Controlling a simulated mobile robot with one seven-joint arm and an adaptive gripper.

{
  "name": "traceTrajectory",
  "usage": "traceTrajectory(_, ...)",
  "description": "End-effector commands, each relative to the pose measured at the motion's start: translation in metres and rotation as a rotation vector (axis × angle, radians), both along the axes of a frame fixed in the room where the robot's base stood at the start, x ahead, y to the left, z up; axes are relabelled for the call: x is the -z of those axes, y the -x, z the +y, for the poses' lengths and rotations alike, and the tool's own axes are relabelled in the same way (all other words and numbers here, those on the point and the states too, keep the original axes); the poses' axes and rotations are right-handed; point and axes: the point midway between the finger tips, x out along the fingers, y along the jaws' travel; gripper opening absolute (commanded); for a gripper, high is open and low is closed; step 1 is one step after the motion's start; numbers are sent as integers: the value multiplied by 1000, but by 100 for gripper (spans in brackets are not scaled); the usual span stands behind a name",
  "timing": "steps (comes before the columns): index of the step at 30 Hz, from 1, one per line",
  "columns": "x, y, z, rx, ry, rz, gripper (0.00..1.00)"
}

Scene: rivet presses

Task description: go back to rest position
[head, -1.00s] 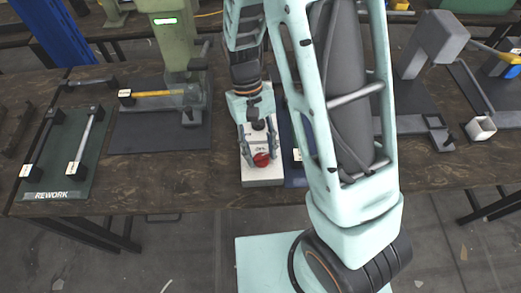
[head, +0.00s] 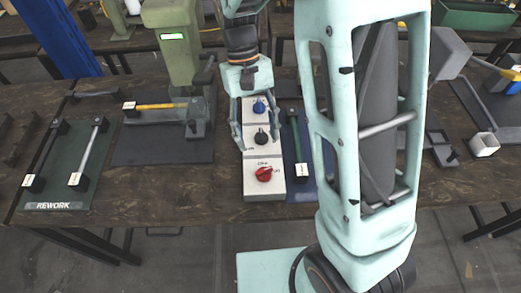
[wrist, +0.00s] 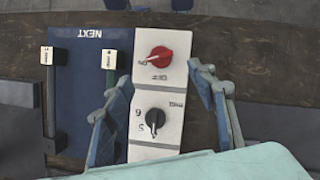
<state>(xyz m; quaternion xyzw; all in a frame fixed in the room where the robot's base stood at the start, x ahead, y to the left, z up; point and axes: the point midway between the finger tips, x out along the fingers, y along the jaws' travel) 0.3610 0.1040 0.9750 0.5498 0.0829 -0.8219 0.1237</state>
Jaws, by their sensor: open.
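My gripper (head: 254,128) is open and empty. In the head view it hangs over the white control box, its fingers on either side of the box near the black knob. The control box (head: 263,188) lies on the workbench, with a red knob (head: 264,174) at its near end, a black knob (head: 261,137) in the middle and a blue knob (head: 259,107) at the far end. The wrist view shows the red knob (wrist: 160,57) and the black knob (wrist: 154,118) between and beyond the open fingers (wrist: 162,105). The blue knob is out of the wrist view.
A blue mat (wrist: 80,75) marked NEXT lies beside the box with two tagged bars, one with a green handle (head: 296,140). A green rework mat (head: 55,195) lies at the left. A green press (head: 174,50) stands behind. My arm hides part of the bench right of the box.

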Motion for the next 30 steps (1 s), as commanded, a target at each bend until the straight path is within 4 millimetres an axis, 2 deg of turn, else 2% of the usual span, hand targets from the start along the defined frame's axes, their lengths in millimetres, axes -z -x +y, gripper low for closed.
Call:
traceTrajectory(6, -18, -7, 2, 0, 0, -1, 52)
traceTrajectory(23, -20, -8, 1, 1, 2, 0, 52)
traceTrajectory(26, -23, -8, -17, 14, 16, -12, 52)
traceTrajectory(29, -31, -7, -59, 40, 44, -43, 52)
traceTrajectory(30, -35, -4, -82, 54, 59, -57, 52)
